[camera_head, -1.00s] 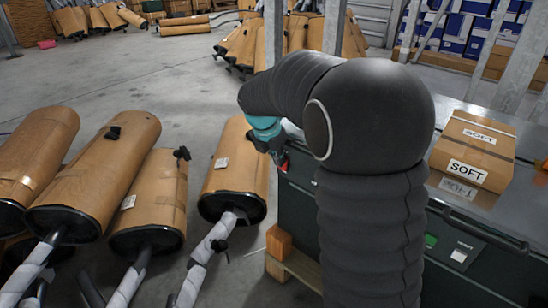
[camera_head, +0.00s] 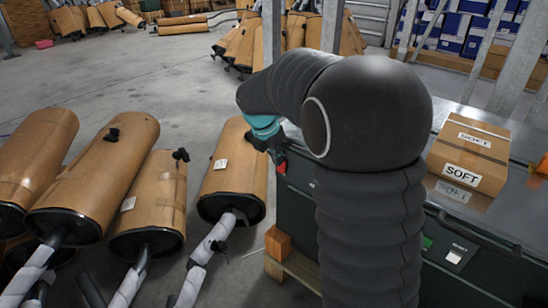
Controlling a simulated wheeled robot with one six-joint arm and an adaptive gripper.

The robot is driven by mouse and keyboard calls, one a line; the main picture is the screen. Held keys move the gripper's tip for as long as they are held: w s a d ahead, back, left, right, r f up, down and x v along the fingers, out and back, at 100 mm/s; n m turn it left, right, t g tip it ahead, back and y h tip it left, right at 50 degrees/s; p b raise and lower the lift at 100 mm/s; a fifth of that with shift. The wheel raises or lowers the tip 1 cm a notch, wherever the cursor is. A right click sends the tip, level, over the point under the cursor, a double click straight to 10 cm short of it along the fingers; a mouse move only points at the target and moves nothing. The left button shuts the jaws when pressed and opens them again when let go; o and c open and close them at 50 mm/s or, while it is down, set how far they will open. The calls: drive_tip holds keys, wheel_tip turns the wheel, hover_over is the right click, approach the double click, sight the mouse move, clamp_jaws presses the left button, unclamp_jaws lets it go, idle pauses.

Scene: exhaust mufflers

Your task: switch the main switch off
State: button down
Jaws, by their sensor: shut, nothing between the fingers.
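A small red part (camera_head: 282,167), which may be the main switch, shows at the left end of the dark green cabinet (camera_head: 300,205). Its handle position is too small to tell. My gripper (camera_head: 277,153) is at the end of my arm, right beside the red part. It is shut, with nothing seen between the fingers. My arm hides part of the cabinet front, and I cannot tell whether the fingertips touch the red part.
A cardboard box marked SOFT (camera_head: 468,160) stands on the cabinet top. A white label (camera_head: 455,254) and a green button (camera_head: 426,242) are on its front. Wrapped mufflers (camera_head: 235,170) crowd the floor at left. A wooden block (camera_head: 278,243) is under the cabinet corner.

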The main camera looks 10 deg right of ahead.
drive_tip(key=shift+a, duration=0.1)
drive_tip(key=p+v, duration=0.2)
drive_tip(key=v, duration=0.9)
drive_tip(key=shift+s+a, duration=0.35)
drive_tip(key=shift+a, duration=0.05)
drive_tip(key=shift+r, duration=0.1)
